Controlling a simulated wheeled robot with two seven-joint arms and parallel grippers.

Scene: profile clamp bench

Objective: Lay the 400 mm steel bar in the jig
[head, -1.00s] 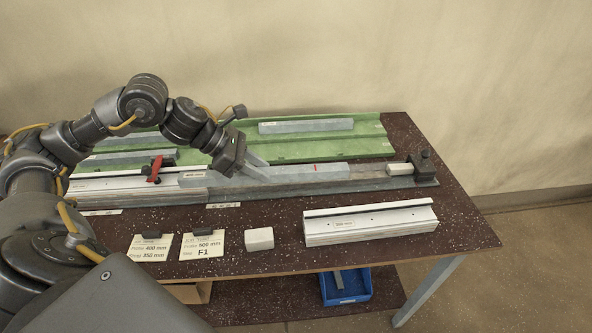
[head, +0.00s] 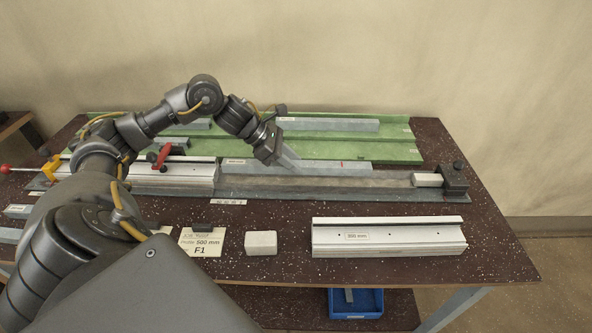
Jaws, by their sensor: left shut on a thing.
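My left gripper (head: 287,160) is shut on a grey steel bar (head: 325,167) with a white label near its left end and a red mark nearer its right end. The bar lies lengthwise along the back side of the jig's long grey bed (head: 330,184). I cannot tell whether it rests on the bed or hangs just above it. A white profile (head: 185,176) sits in the left part of the jig, beside the bar's left end. An end stop (head: 455,179) with a pale block (head: 428,180) stands at the jig's right end. My right gripper is out of view.
A green tray (head: 395,149) behind the jig holds other steel bars (head: 340,124). A red-handled clamp (head: 162,155) stands over the profile. In front lie a loose white profile (head: 388,237), a pale block (head: 261,243) and a card (head: 203,241). A blue bin (head: 356,303) is below.

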